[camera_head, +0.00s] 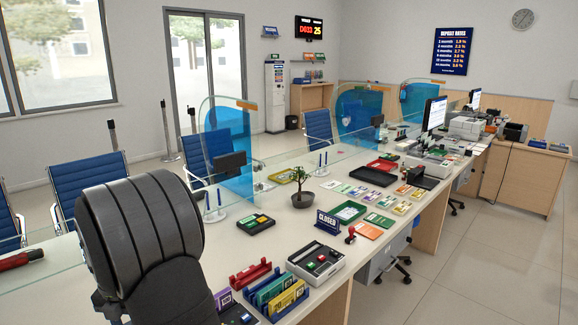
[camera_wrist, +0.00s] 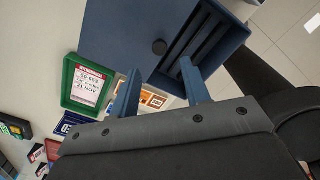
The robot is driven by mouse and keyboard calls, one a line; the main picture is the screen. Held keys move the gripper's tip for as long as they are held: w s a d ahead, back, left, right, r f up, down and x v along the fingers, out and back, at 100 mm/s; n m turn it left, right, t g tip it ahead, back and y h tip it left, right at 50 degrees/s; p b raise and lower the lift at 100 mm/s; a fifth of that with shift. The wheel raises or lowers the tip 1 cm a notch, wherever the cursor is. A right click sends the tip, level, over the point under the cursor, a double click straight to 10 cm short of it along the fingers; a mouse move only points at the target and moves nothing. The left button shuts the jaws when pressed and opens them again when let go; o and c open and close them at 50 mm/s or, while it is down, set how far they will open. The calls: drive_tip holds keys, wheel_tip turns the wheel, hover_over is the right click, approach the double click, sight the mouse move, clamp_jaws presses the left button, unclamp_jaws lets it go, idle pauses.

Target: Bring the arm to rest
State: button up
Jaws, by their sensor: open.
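My arm (camera_head: 140,235) stands large and dark at the left front of the head view, over the near part of the counter. My gripper (camera_wrist: 160,68) shows in the wrist view, with its two blue-grey fingers spread apart and nothing visible between them. A blue box-like thing with a slotted compartment (camera_wrist: 205,42) lies beyond the fingertips; whether they touch it I cannot tell. In the head view I cannot make out the gripper's fingers.
In the wrist view a green tray (camera_wrist: 70,92) holds a printed card. In the head view the counter bears a blue rack of coloured packs (camera_head: 272,296), a grey device (camera_head: 316,262), a CLOSED sign (camera_head: 328,222) and a potted plant (camera_head: 302,199). Clear dividers (camera_head: 229,150) stand along the counter.

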wheel_tip(320, 180, down, 7)
drive_tip(key=shift+r, duration=0.2)
drive_tip(key=shift+d, duration=0.1)
drive_tip(key=shift+r, duration=0.1)
wheel_tip(320, 180, up, 17)
wheel_tip(320, 180, down, 17)
drive_tip(key=shift+f, duration=0.2)
drive_tip(key=s+d, duration=0.8)
wheel_tip(320, 180, up, 20)
drive_tip(key=w+a+m, duration=0.1)
drive_tip(key=w+m, duration=0.1)
drive_tip(key=m, duration=0.2)
drive_tip(key=shift+w+a+f, duration=0.15)
drive_tip(key=shift+w+a, duration=0.05)
drive_tip(key=shift+a, duration=0.2)
